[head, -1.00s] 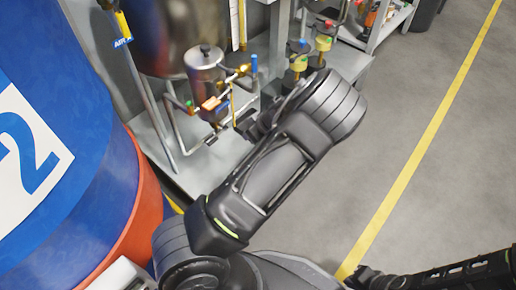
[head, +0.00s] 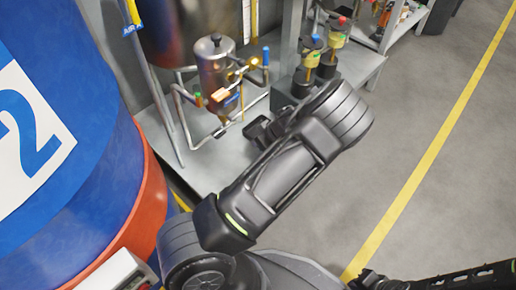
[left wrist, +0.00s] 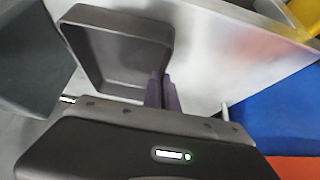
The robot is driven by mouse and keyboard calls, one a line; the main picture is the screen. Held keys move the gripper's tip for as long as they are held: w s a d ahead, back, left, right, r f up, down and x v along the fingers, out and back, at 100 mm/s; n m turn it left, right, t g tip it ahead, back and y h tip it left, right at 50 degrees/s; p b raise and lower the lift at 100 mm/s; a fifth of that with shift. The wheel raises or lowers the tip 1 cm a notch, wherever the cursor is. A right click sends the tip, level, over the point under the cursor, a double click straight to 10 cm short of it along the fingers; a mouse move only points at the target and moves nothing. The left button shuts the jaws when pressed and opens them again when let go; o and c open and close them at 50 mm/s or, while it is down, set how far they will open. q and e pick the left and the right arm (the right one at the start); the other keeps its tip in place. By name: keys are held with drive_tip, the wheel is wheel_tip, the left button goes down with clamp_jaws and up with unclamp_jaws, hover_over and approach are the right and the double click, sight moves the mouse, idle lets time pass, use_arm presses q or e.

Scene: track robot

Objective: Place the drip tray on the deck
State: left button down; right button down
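The drip tray (left wrist: 115,48) is a dark grey, shallow, open rectangular tray in the left wrist view. My left gripper (left wrist: 161,90) has its two fingers close together at the tray's near right corner, with the tray wall seemingly between them. In the head view my left gripper (head: 258,131) is a small dark shape partly behind my arm, and I cannot make out the tray there. The deck (head: 212,158) is the pale grey metal platform under the vessel; it also shows beside the tray (left wrist: 215,60). I cannot tell whether they touch. My right gripper (head: 366,279) is low in the head view, its fingers unclear.
A small steel vessel (head: 215,68) with pipes and coloured valves stands over the deck. Yellow-topped fittings (head: 308,60) stand to its right. A big blue and red drum (head: 85,170) fills the left. Open grey floor (head: 420,110) with a yellow line lies at the right.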

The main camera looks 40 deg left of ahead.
use_arm(q)
wheel_tip(320, 180, down, 4)
drive_tip(key=shift+f+b, duration=0.1)
drive_tip(key=shift+b, duration=0.5)
drive_tip(key=c, duration=1.7)
unclamp_jaws()
drive_tip(key=shift+d+r, duration=0.1)
drive_tip(key=shift+r, duration=0.15)
drive_tip(key=p+v, duration=0.5)
drive_tip(key=v, duration=0.6)
drive_tip(key=shift+d+r, duration=0.15)
drive_tip(key=shift+r, duration=0.15)
drive_tip(key=shift+s+f, duration=0.1)
